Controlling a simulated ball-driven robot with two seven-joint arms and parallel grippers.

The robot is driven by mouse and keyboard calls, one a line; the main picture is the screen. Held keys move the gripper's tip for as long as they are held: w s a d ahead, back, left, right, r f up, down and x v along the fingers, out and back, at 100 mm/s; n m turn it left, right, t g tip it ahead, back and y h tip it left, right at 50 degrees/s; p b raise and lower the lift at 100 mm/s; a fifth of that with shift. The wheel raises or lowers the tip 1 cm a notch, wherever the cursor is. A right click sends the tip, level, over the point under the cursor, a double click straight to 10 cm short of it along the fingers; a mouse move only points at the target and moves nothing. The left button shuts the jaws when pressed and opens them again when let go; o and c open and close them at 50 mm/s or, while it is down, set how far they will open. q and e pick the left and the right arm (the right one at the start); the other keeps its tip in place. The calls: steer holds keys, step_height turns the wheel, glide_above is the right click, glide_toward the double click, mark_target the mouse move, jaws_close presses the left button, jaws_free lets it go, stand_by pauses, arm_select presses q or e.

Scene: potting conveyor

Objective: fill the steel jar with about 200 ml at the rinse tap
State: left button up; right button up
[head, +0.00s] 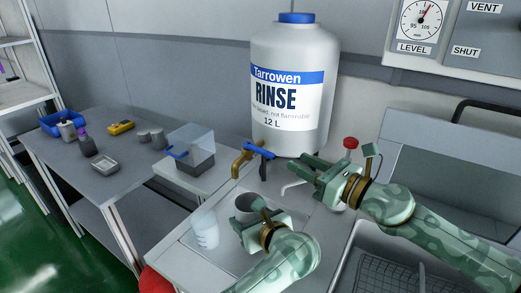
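The steel jar (243,203) is a grey open-topped cup on the counter, a little below and right of the spout of the brass rinse tap (241,160). My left gripper (252,217) is at the jar's near side, its fingers closed on it; they hide part of its wall. The tap's blue lever (259,151) points right. My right gripper (300,168) is open and empty, its fingertips just right of the lever and apart from it. No water stream is visible. The jar's inside is too dark to show a level.
The white rinse tank (292,125) stands behind the tap. A translucent measuring beaker (204,229) stands left of the jar. A red-knobbed fitting (350,144) is behind my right gripper. A sink with a wire rack (400,275) is at lower right. A clear-lidded box (192,152) stands left.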

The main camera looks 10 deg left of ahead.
steer(key=n+g, duration=0.1)
glide_toward(250, 145)
steer(key=shift+n, duration=0.3)
steer(key=x, duration=0.7)
steer(key=shift+w+f, duration=0.1)
steer(key=shift+f, duration=0.05)
jaws_close()
